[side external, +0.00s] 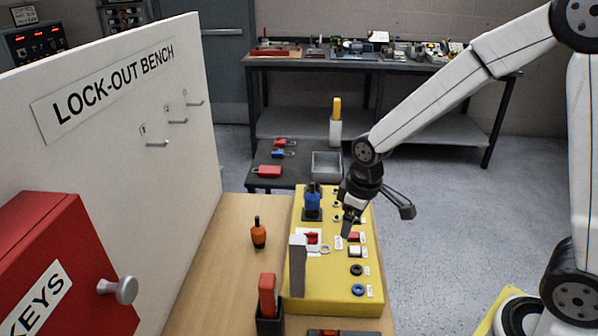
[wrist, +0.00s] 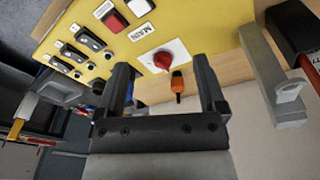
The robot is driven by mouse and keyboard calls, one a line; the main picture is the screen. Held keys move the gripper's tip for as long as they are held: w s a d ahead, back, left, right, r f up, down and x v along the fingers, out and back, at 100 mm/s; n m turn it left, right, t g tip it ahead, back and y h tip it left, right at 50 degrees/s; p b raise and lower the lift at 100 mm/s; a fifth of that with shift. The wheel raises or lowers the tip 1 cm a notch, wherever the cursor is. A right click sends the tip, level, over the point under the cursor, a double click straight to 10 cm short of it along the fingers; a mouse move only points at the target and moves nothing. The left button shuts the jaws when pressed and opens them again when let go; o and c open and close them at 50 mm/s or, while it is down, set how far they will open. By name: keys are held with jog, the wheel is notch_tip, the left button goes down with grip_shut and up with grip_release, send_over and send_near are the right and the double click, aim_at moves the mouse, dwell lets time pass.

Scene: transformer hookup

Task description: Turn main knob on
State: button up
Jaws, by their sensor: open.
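The main knob is red on a white square plate; it shows in the side view (side external: 312,238) and the wrist view (wrist: 163,61). A "MAIN" label (wrist: 142,32) sits beside it on the yellow panel (side external: 334,291). My gripper (side external: 350,228) is above the panel, to the right of the knob in the side view. In the wrist view my gripper (wrist: 164,68) is open, its two dark fingers spread apart with the knob between and beyond them. The fingers look clear of the knob. I cannot tell which setting the knob points to.
A grey upright post (side external: 298,267) with a ring stands close to the knob. A blue-topped device (side external: 312,199) stands at the panel's back. Red and white push buttons (side external: 354,237) are near my gripper. An orange-handled piece (side external: 258,234) stands on the wooden bench, left of the panel.

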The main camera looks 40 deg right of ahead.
aim_at(311, 233)
jog(key=w+n, duration=0.1)
jog(key=w, duration=0.2)
jog(key=w+a+f+n+g, duration=0.1)
jog(key=w+n, duration=0.1)
jog(key=w, duration=0.1)
jog(key=w+a+n, duration=0.1)
jog(key=w+n, duration=0.1)
jog(key=w, duration=0.2)
jog(key=shift+a+f+g, duration=0.2)
jog(key=shift+f+g, duration=0.1)
jog(key=shift+f, duration=0.05)
jog(key=shift+f, duration=0.1)
jog(key=shift+f, duration=3.8)
jog(key=shift+c, duration=0.3)
grip_shut()
